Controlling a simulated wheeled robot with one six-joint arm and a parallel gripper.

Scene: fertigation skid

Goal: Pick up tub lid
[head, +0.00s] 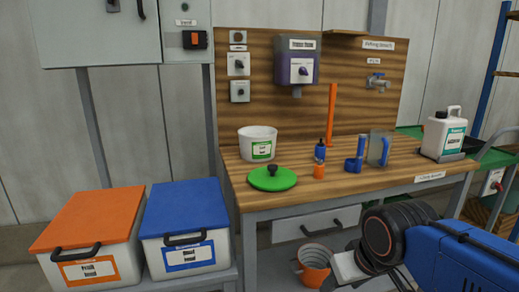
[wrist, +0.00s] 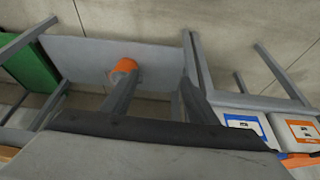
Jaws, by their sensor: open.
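The tub lid (head: 272,182) is a round green disc with a dark knob on top. It lies flat at the front left edge of the wooden bench top, in front of the white tub (head: 257,139), which has a green label. My gripper is low in front of the bench, below and to the right of the lid in the head view. In the wrist view my gripper (wrist: 158,88) shows two dark fingers apart with nothing held between them. The lid is not visible in the wrist view.
A blue-and-orange bottle (head: 319,158), a blue cup-like item (head: 354,165) and a clear jug (head: 379,149) stand right of the lid. A white canister (head: 443,134) is at the right. Orange-lidded (head: 88,218) and blue-lidded (head: 185,207) bins stand left. An orange bucket (head: 315,266) sits under the bench.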

